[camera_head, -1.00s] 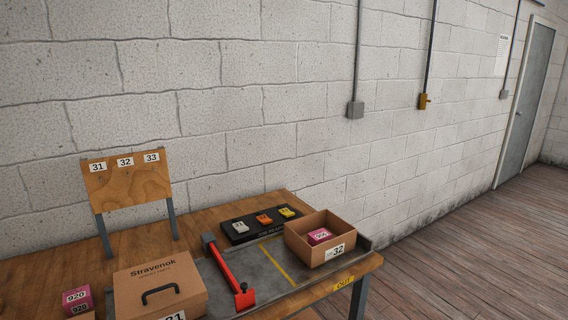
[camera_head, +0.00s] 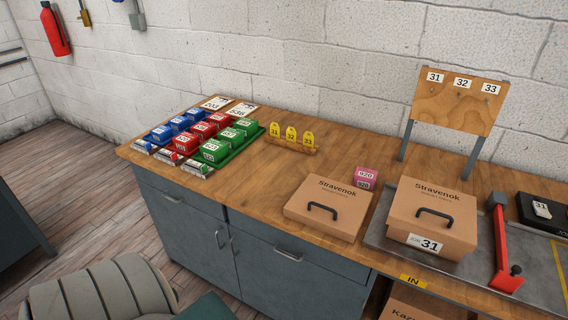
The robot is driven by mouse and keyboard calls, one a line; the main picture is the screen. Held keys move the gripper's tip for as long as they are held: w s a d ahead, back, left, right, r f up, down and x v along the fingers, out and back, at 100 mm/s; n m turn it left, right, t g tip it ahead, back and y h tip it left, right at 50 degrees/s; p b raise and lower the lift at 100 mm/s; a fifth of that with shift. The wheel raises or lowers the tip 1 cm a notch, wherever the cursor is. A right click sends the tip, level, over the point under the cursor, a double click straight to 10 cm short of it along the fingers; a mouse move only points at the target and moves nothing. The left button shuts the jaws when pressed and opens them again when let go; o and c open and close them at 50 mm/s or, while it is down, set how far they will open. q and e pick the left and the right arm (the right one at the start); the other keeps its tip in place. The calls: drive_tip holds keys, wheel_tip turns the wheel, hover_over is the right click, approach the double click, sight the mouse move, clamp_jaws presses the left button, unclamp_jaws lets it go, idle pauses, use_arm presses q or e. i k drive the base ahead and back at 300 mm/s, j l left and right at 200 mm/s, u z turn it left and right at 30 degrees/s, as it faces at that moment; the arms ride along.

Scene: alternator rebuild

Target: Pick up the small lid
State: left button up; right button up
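Two brown cardboard pieces marked Stravenok, each with a dark handle on top, stand on the wooden bench. One is a low handled lid or box (camera_head: 350,202) lying flat at the middle front of the bench. The other is the handled top (camera_head: 466,204) of the taller box 31 (camera_head: 464,244), which stands to its right on a grey mat. I cannot tell for sure which one is called the small lid. Neither of my grippers is in view.
Pink box 920 (camera_head: 367,175) stands behind and between the cartons. A red-armed fixture (camera_head: 503,250) stands right of box 31. Yellow tags 31 to 33 (camera_head: 291,135) and blue, red and green bins (camera_head: 214,150) are further left. Bare wood lies around the tags.

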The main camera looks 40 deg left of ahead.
sight(330, 200)
drive_tip(key=u, duration=1.05)
drive_tip(key=z, duration=1.85)
drive_tip(key=u, duration=1.85)
drive_tip(key=l+u, duration=0.35)
drive_tip(key=i+l+u, duration=0.1)
drive_tip(key=l+u, duration=0.65)
drive_tip(key=k+l, duration=0.05)
drive_tip(key=l, duration=0.05)
